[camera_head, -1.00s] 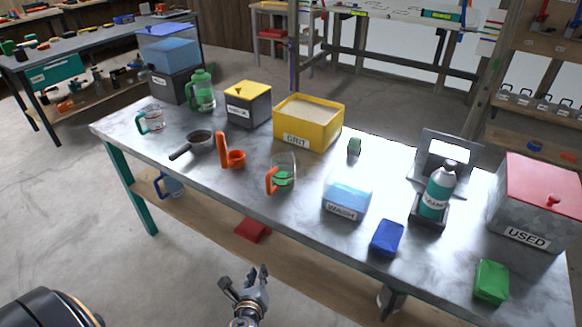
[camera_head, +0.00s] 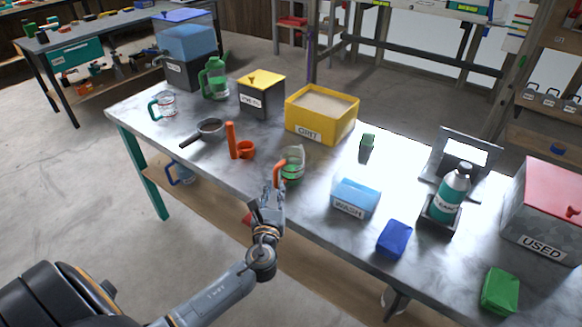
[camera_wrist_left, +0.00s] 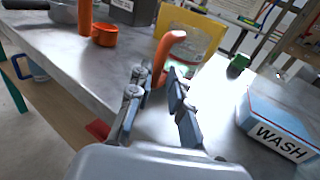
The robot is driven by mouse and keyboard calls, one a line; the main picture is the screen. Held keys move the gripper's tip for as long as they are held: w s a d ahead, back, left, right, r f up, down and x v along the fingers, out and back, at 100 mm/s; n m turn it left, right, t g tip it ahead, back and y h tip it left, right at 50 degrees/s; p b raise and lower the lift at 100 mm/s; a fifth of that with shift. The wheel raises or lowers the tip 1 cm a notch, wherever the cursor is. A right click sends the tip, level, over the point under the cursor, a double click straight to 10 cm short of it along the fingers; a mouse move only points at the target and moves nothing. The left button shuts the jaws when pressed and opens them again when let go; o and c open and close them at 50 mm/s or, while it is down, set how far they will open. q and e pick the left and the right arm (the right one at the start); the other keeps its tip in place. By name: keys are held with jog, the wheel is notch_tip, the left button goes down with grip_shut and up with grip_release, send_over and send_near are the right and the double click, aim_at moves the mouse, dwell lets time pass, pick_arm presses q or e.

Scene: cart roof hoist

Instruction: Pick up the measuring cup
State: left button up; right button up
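A clear measuring cup with an orange handle (camera_head: 292,163) stands upright near the table's front edge, with green showing low in it. Its orange handle (camera_wrist_left: 171,46) rises just beyond the fingertips in the left wrist view, and the handle's lower part is hard to make out. My left gripper (camera_head: 267,198) is open and empty, just in front of the handle; its two spread fingers show in the left wrist view (camera_wrist_left: 158,80). Another clear cup, with a teal handle (camera_head: 164,105), stands at the table's far left. My right gripper is not in view.
An orange scoop (camera_head: 240,149) and a dark pan (camera_head: 208,129) lie left of the orange-handled cup. The blue WASH container (camera_head: 356,196) is to its right, and the yellow GRIT box (camera_head: 322,113) stands behind. A blue block (camera_head: 394,238) lies farther right.

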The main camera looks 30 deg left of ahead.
aim_at(275, 179)
pick_arm(q)
jog(key=x, duration=0.5)
jog(key=shift+r, duration=0.1)
jog(key=shift+s, duration=0.1)
grip_shut()
jog(key=shift+r, duration=0.15)
